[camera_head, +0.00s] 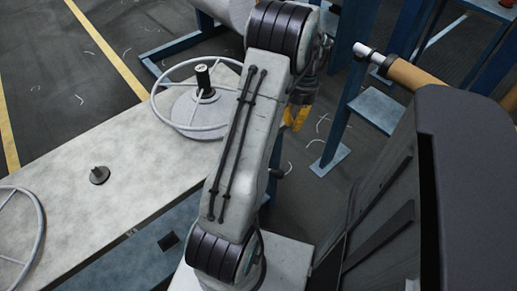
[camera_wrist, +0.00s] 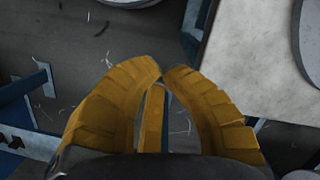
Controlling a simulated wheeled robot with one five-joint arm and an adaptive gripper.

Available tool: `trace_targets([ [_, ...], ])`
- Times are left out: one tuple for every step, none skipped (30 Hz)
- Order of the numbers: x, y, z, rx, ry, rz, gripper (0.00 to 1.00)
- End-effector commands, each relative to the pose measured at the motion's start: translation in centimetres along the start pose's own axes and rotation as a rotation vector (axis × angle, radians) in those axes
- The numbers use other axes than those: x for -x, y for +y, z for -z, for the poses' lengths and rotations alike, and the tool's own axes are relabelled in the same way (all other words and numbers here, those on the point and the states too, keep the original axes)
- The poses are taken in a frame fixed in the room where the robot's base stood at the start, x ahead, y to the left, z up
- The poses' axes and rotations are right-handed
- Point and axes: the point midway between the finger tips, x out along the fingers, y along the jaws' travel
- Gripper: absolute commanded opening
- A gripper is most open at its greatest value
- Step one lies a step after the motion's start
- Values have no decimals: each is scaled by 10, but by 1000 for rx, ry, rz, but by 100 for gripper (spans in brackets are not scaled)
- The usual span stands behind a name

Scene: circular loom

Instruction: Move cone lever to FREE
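My gripper (camera_wrist: 161,68) shows its yellow ribbed fingers curving together in the wrist view. Their tips meet or nearly meet, with nothing visible held between them. In the head view my gripper (camera_head: 297,115) is partly hidden behind my grey arm and hangs over the dark floor, right of the table. I cannot identify a cone lever for certain, and no FREE marking is readable. A brown roll with a pale metal end (camera_head: 405,73) is at upper right.
The pale table (camera_head: 60,145) carries a spoked handwheel (camera_head: 203,97) with a black post, and another wheel (camera_head: 18,240) at its left edge. A blue frame (camera_head: 345,115) stands right of my arm. A large dark panel (camera_head: 470,190) fills the right. Floor shows between.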

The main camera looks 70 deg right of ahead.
Motion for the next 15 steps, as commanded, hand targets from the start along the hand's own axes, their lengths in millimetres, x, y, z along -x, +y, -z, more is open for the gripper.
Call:
trace_targets([
  [2, 0, 1, -2, 1, 0, 0],
  [2, 0, 1, -3, 1, 0, 0],
  [3, 0, 0, -4, -3, 0, 0],
  [3, 0, -1, -6, -10, 0, 0],
  [3, 0, -3, -7, -17, 0, 0],
  [3, 0, -4, -8, -23, 0, 0],
  [3, 0, -5, -9, -27, -1, 0],
  [3, 0, -6, -10, -30, -1, 0],
  [3, 0, -7, -11, -34, -1, 0],
  [3, 0, -8, -12, -37, -1, 0],
  [3, 0, -8, -13, -39, -1, 0],
  [3, 0, -9, -14, -41, -1, 0],
  [3, 0, -9, -15, -41, -1, 0],
  [3, 0, -9, -16, -41, -1, 0],
  [3, 0, -9, -16, -41, -1, 0],
])
